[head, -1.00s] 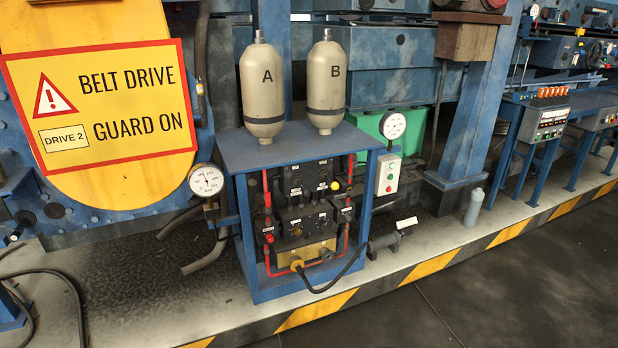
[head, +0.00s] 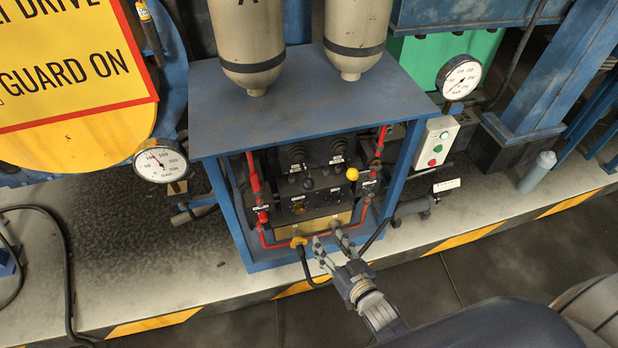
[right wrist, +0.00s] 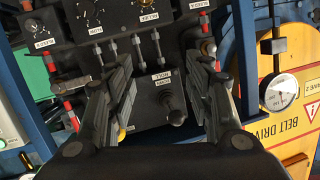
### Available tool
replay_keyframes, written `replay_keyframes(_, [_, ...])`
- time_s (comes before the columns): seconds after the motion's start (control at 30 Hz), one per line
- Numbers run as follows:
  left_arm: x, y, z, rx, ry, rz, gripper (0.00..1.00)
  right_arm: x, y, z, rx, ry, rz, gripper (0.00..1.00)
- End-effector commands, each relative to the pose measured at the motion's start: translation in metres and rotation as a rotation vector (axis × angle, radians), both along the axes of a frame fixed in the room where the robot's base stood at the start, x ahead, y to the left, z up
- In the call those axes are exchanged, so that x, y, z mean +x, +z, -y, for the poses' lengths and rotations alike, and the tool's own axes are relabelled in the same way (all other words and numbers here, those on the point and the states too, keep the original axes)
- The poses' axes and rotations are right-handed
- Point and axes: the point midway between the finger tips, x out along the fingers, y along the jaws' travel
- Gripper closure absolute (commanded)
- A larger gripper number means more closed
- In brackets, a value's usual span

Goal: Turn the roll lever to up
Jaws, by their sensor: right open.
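A black lever with a rounded knob (right wrist: 177,117) is on the dark control panel. In the right wrist view, turned upside down, it shows between my fingers beside a small white label that I cannot read for certain. Dark levers (head: 308,183) also show in the head view; I cannot tell which one is the roll lever. My right gripper (head: 328,239) is open and empty. It is in front of the lower panel, below the levers and apart from them. It also shows in the right wrist view (right wrist: 163,75). My left gripper is not in view.
The blue frame (head: 395,185) and its top (head: 300,110) enclose the panel. A switch box (head: 433,143) and gauge (head: 459,77) stand at the right.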

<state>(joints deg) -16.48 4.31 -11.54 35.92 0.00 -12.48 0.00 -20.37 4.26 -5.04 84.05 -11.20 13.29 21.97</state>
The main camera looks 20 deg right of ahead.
Motion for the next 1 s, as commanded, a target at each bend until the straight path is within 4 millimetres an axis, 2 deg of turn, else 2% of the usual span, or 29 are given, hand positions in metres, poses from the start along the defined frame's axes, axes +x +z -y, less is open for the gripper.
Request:
replay_keyframes(0.03, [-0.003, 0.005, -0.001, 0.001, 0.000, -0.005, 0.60, 0.008, 0.033, -0.001, 0.019, 0.002, 0.063, 0.52])
replay_keyframes(0.1, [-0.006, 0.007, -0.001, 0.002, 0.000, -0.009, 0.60, 0.016, 0.066, -0.002, 0.039, 0.004, 0.137, 0.52])
replay_keyframes(0.2, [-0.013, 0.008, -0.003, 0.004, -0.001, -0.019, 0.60, 0.022, 0.096, -0.002, 0.058, 0.009, 0.202, 0.52])
replay_keyframes(0.27, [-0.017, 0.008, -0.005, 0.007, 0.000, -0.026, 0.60, 0.025, 0.105, -0.002, 0.063, 0.009, 0.223, 0.52])
replay_keyframes(0.37, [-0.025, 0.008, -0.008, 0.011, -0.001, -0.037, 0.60, 0.031, 0.110, -0.003, 0.067, 0.011, 0.235, 0.52])
replay_keyframes(0.53, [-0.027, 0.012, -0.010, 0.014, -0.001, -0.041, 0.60, 0.054, 0.111, -0.007, 0.066, 0.011, 0.236, 0.52])
replay_keyframes(0.8, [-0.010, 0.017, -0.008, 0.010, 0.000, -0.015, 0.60, 0.100, 0.110, -0.014, 0.066, 0.012, 0.235, 0.52])
replay_keyframes(1.0, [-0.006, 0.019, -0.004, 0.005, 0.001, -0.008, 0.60, 0.122, 0.108, -0.018, 0.066, 0.011, 0.232, 0.52])
